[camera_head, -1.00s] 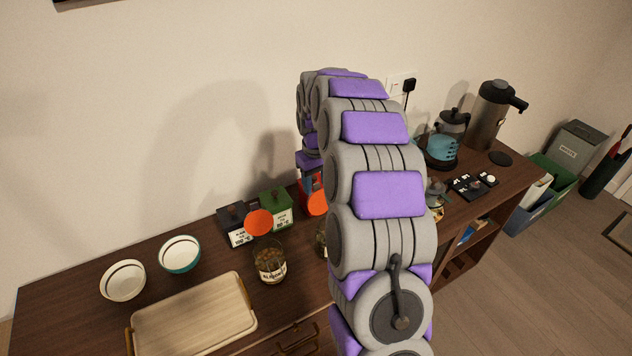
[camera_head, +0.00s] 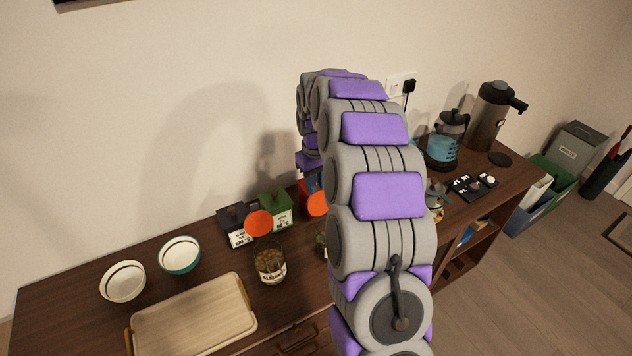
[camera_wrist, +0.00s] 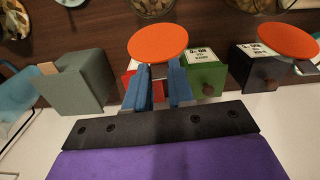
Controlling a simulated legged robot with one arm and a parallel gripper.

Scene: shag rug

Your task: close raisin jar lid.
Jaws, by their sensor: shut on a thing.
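Two glass jars with raised orange lids stand on the dark wooden cabinet. The nearer jar (camera_head: 270,264) has a label I cannot read surely; its lid (camera_head: 259,223) stands up at its back. A second jar (camera_head: 321,238) is mostly hidden by my arm; its lid (camera_head: 317,204) shows beside the arm. I cannot tell from the labels which jar holds raisins. In the wrist view, my gripper (camera_wrist: 161,76) has its blue fingers at the edge of the second jar's lid (camera_wrist: 158,43), shut on it. The other lid (camera_wrist: 288,40) stands apart to the right.
A green box (camera_head: 275,212) and a black box (camera_head: 237,225) stand behind the jars, close to the wall. Two bowls (camera_head: 179,255) and a wooden tray (camera_head: 195,315) lie to the left. A French press (camera_head: 443,150) and a tall flask (camera_head: 487,120) stand to the right.

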